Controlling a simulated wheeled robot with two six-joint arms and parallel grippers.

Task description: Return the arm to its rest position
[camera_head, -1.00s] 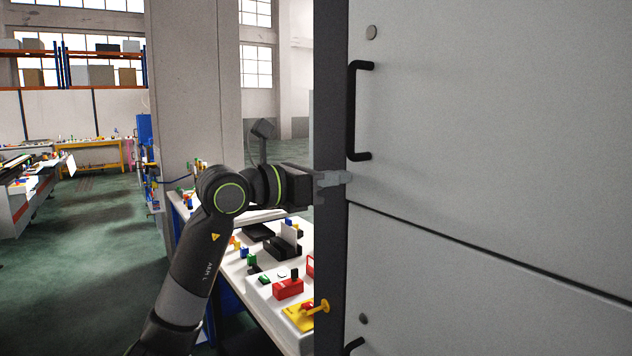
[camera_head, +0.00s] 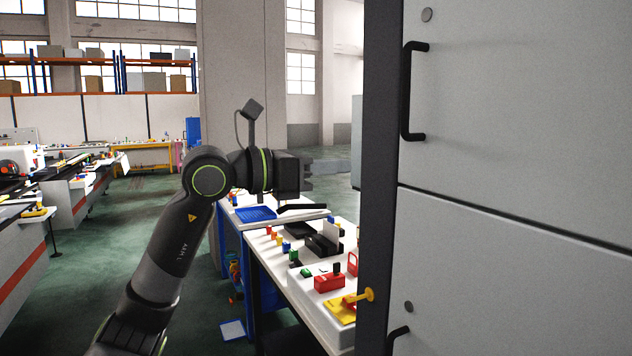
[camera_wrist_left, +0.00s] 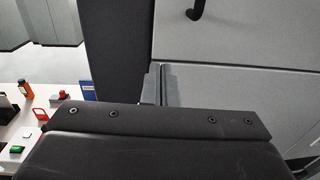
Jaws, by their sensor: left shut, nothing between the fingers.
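My left gripper (camera_head: 322,176) is at the middle of the head view, at the end of my raised left arm. It is shut and empty, pointing right, apart from the grey cabinet (camera_head: 515,130) in that view. In the left wrist view the fingers (camera_wrist_left: 161,84) show beyond the dark gripper body, in front of the cabinet panels. My right gripper is in neither view.
The cabinet has a black upper handle (camera_head: 408,95) and a dark left edge (camera_head: 378,200). Below my gripper stands a white table (camera_head: 285,275) with several small coloured items, a red box (camera_head: 328,283) and a blue tray (camera_head: 256,214). Green floor (camera_head: 130,215) is open at left.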

